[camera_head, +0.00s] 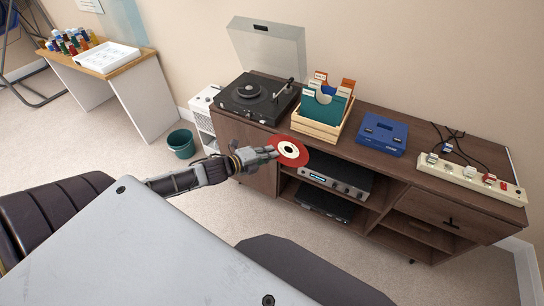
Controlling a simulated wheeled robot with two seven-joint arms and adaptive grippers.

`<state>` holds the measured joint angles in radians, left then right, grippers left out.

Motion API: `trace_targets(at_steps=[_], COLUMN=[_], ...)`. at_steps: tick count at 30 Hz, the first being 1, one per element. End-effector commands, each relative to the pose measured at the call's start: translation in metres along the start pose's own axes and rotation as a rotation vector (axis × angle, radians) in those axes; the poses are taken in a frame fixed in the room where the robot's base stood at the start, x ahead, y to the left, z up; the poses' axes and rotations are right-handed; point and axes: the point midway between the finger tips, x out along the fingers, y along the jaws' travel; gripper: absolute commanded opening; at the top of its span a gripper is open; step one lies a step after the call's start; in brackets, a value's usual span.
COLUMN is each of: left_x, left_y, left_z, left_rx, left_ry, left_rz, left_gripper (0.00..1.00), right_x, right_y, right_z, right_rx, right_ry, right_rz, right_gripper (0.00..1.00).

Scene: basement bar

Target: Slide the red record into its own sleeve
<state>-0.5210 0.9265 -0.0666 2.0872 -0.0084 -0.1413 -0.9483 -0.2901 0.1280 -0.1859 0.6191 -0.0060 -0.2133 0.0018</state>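The red record (298,160) has a cream label with a dark centre. It is held in the air in front of the wooden cabinet's front edge. My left gripper (272,153) reaches in from the left and is shut on the record's left edge. Several sleeves (325,107) in teal, white and orange stand upright in a slatted wooden crate (314,130) on the cabinet, just behind and right of the record. I cannot tell which sleeve belongs to the red record. My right gripper is not in view.
A turntable (254,113) with its clear lid raised stands left of the crate. A blue box-like device (381,133) and a power strip (470,180) with cables are to the right. An amplifier (340,179) sits on the shelf below. A green bin (181,144) stands on the floor.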

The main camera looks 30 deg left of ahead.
Motion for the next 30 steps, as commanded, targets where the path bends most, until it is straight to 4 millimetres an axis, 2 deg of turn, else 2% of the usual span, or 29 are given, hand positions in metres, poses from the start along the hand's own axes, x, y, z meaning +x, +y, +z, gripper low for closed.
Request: trace_targets(at_steps=[30], left_x=[-0.009], left_y=[-0.03], left_z=[0.054], left_rx=[0.106], left_ry=[0.177], left_rz=[0.048], left_gripper=[0.0], right_x=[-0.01], right_y=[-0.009], right_z=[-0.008], right_rx=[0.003], right_ry=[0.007], right_rz=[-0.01], right_gripper=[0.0])
